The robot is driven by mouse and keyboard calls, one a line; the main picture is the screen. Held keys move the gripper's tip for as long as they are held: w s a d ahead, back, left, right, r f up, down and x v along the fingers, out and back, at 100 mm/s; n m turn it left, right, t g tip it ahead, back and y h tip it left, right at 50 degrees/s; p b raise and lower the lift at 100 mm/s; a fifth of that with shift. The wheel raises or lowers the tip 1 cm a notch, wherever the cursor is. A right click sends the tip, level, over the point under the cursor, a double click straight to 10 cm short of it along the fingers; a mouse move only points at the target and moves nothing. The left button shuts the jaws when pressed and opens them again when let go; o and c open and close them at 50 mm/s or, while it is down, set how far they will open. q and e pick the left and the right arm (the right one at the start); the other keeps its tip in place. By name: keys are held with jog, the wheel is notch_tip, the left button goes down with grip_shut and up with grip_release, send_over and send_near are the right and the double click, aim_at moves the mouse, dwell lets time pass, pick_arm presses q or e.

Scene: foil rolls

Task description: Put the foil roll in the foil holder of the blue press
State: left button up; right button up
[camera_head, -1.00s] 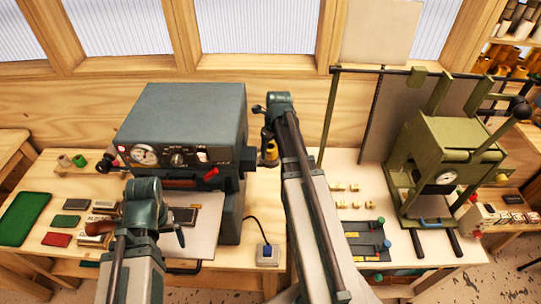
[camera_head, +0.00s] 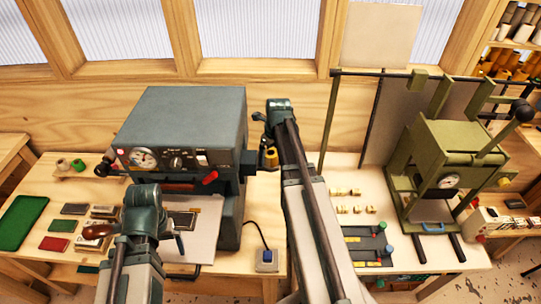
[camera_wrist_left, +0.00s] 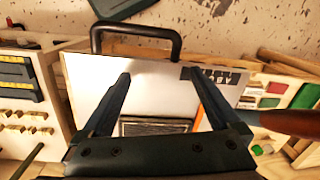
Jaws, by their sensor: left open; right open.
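The blue press (camera_head: 190,115) is the large blue-grey machine with a gauge, at the left of the head view. Its foil holder cannot be made out clearly. Two small rolls, one beige (camera_head: 62,164) and one green (camera_head: 78,164), stand on a small wooden ledge left of the press. I cannot tell which roll is the foil roll. My left gripper (camera_wrist_left: 158,74) is open and empty above the press's white plate (camera_wrist_left: 150,78), which also shows in the head view (camera_head: 205,232). My right gripper (camera_head: 268,112) is open beside the press's right side, its fingers partly hidden.
A yellow-and-black object (camera_head: 270,158) stands behind my right arm. A green press (camera_head: 455,150) stands at the right. A brown-handled tool (camera_head: 100,231), several small blocks and a green tray (camera_head: 22,222) lie at the left. A cable box (camera_head: 266,257) sits at the front.

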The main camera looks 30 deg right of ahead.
aim_at(274, 155)
pick_arm(q)
jog(key=shift+r, duration=0.1)
pick_arm(e)
jog(key=shift+d+r, duration=0.1)
pick_arm(q)
jog(key=shift+w+r+p, duration=0.1)
jog(key=shift+r+p, duration=0.4)
jog(key=shift+p, duration=0.15)
pick_arm(e)
jog(key=shift+d+r, duration=0.1)
jog(key=shift+r, duration=0.4)
pick_arm(q)
notch_tip(274, 155, up, 11)
jog(key=p, duration=1.1)
pick_arm(e)
notch_tip(274, 155, up, 11)
jog(key=s, duration=0.1)
jog(key=shift+s, duration=0.35)
pick_arm(q)
jog(key=shift+f, duration=0.15)
pick_arm(e)
jog(key=shift+d+f, duration=0.15)
